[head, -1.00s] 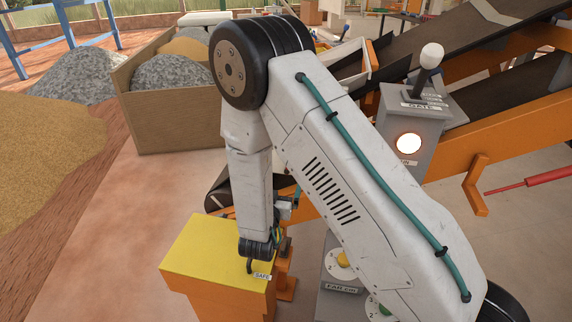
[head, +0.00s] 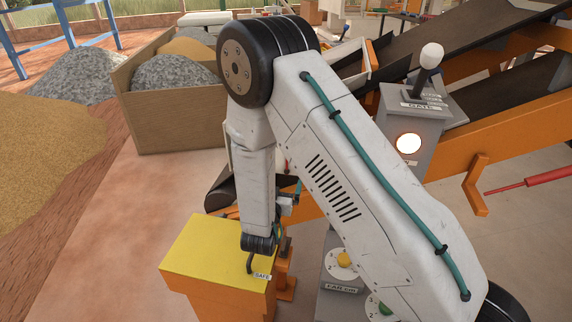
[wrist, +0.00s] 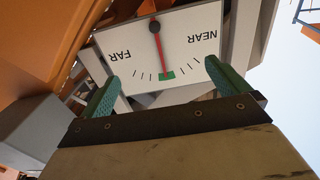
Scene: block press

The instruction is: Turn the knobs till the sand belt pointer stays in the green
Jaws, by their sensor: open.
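In the wrist view a white dial plate (wrist: 185,45), upside down and marked FAR and NEAR, lies beyond my gripper (wrist: 161,72). I cannot tell which belt this dial belongs to. My gripper is open, with its two green fingers wide apart and nothing between them. In the head view a yellow knob (head: 344,259) sits on a white numbered disc on a grey panel. A green knob (head: 386,308) shows below it, partly hidden by my arm. My gripper is not clear in the head view.
A yellow-topped orange stand (head: 212,252) with a SAFE label is beside my arm's lower end. A grey lever post (head: 408,125) with a lit white lamp stands to the right. Orange-framed conveyors cross behind. A wooden bin (head: 165,112) and open floor lie left.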

